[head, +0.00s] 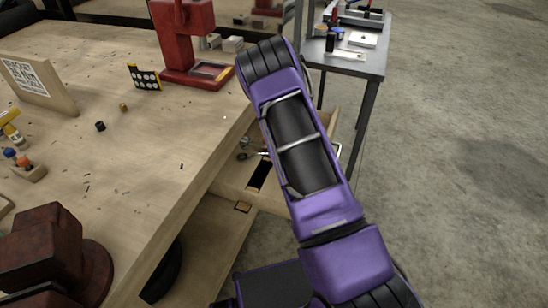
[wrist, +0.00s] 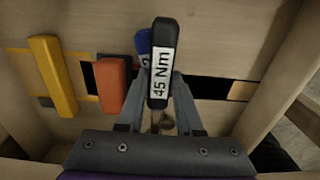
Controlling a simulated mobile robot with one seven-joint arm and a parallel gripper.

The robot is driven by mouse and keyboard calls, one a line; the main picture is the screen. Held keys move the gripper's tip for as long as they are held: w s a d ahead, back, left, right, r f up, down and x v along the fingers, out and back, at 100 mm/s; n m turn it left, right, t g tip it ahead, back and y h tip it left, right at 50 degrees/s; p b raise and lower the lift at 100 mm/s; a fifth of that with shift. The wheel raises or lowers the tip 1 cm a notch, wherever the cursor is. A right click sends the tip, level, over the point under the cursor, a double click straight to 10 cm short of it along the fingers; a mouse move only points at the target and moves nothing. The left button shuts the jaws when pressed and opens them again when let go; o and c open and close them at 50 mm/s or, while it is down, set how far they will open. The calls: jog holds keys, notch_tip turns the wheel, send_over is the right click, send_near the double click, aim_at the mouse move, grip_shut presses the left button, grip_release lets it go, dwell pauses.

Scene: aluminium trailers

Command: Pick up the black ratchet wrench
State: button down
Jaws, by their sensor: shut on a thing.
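The black ratchet wrench (wrist: 163,45), with a white "45 Nm" label on its handle, shows in the middle of the wrist view. My gripper (wrist: 159,88) is shut on it, with a finger on each side of the handle. The handle points away from the gripper, toward the top of the picture. The wrench's lower end is partly hidden between the fingers and the gripper body. In the head view, my arm hides the gripper and the wrench.
The wrist view shows a wooden drawer (wrist: 220,45) with a blue handle (wrist: 143,42) partly behind the wrench. An orange handle (wrist: 113,85) and a yellow handle (wrist: 53,75) lie to the left. The open drawer (head: 242,207) juts from the workbench (head: 150,150). Side walls flank the gripper.

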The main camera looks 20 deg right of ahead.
jog(key=w+d, duration=0.1)
jog(key=w, duration=0.1)
jog(key=w+d, duration=0.2)
jog(key=shift+d, duration=0.15)
jog(key=shift+w+d, duration=0.2)
jog(key=shift+r, duration=0.15)
dwell(0.7)
